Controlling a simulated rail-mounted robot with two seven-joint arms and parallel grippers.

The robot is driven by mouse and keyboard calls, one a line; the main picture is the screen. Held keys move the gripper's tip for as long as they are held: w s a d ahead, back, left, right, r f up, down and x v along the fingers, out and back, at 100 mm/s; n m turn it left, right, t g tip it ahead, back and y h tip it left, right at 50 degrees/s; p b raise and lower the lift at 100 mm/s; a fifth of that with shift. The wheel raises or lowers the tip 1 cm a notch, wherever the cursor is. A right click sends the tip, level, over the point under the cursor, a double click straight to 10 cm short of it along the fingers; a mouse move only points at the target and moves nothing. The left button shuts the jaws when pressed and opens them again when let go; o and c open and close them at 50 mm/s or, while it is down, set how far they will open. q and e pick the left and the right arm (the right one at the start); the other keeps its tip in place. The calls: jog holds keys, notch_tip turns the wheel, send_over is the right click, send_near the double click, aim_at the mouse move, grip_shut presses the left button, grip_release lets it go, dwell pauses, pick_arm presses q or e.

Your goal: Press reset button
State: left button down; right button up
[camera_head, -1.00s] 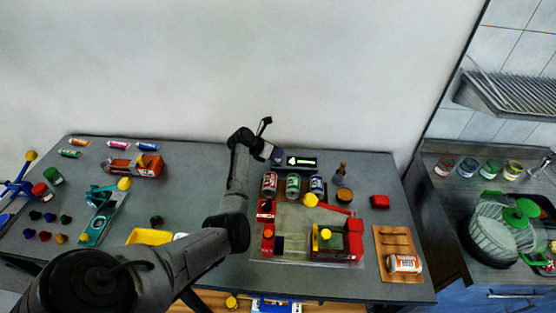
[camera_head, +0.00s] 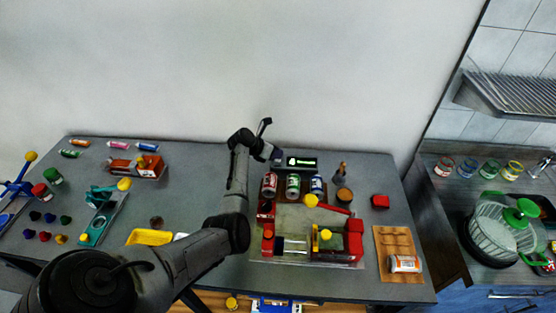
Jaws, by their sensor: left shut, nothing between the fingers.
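My left arm reaches in from the lower left. My left gripper (camera_head: 275,154) is at the back of the table, shut and empty, beside the left end of a small black display (camera_head: 301,162). The display shows small bright marks, too small to read. I cannot tell whether the gripper touches it. No part is clearly readable as a reset button; one may be hidden by the gripper. My right gripper is not in view.
Several cans, including a green-labelled one (camera_head: 293,185), stand in front of the display. A red-framed station (camera_head: 354,240) with yellow knobs is in front of them. A wooden board (camera_head: 386,268) holds a white-and-orange can (camera_head: 404,263). The back wall is close behind.

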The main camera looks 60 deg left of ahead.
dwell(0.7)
pick_arm(q)
jog(key=shift+a+f, duration=0.1)
jog(key=shift+f, duration=0.2)
jog(key=shift+f, duration=0.15)
dwell(0.4)
jog(key=shift+w+a+f, duration=0.1)
jog(key=shift+w+f, duration=0.05)
jog(key=shift+f, duration=0.25)
dwell(0.5)
jog(key=shift+s+d+r+p, duration=0.15)
jog(key=shift+r+p, duration=0.3)
jog(key=shift+p, duration=0.45)
jog(key=shift+s+d+r+p, duration=0.1)
jog(key=shift+r+p, duration=0.3)
jog(key=shift+p, duration=0.5)
